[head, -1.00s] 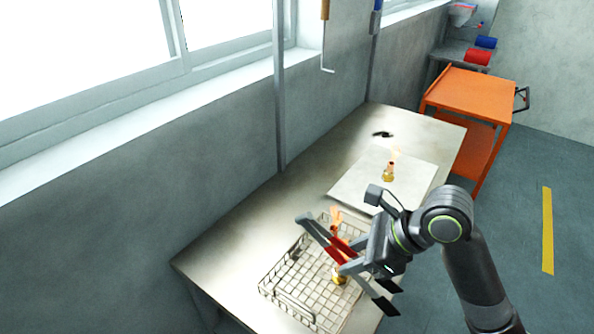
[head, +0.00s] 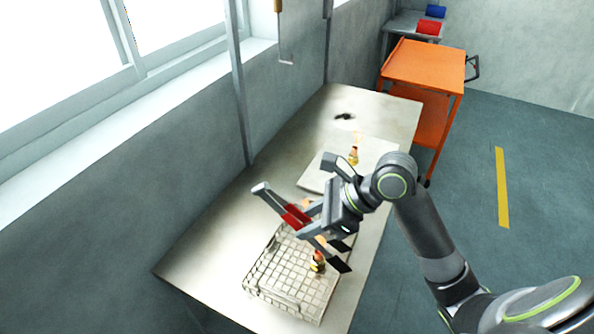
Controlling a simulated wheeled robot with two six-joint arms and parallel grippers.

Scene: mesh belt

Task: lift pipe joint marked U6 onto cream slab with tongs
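My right gripper (head: 306,219) appears shut on the red grips of the tongs (head: 271,198), above the wire mesh basket (head: 262,264). The tongs slant from a grey end at upper left to dark tips at lower right. A brass and copper pipe joint (head: 317,263) stands at the basket's right side, just below and left of the tips; I cannot tell if they touch. An orange piece shows partly behind the tongs. No U6 mark is readable. My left gripper is out of view.
The metal table (head: 205,245) runs along the wall, with bare room left of the basket. A small black object (head: 345,116) lies at its far end. An orange cart (head: 425,65) stands beyond the table. A hook tool (head: 283,35) hangs by the window.

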